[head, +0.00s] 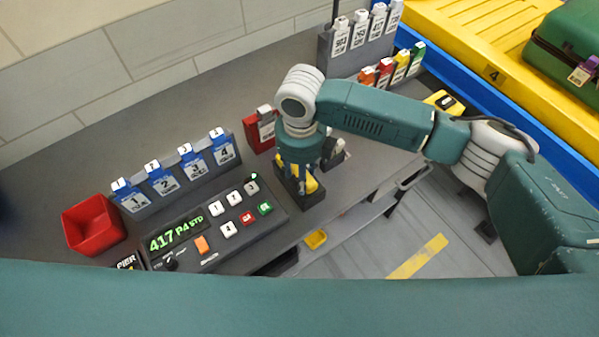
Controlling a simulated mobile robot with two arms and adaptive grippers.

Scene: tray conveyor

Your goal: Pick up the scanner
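The scanner (313,187) appears to be the yellow piece standing in a dark cradle (305,203) at the counter's front edge, right of the control panel. Only small yellow parts of it show; the rest is hidden. My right gripper (300,182) points down right over it, its fingers beside the yellow parts. I cannot tell whether the fingers are closed on it. My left gripper is not in view.
A control panel (228,222) with a lit display lies left of the cradle. Behind it stands a rack of blue-topped tags (165,180). A red bin (93,225) sits far left; a red holder (261,132) is behind the gripper. A yellow-and-blue conveyor (470,55) carries a green case (567,50).

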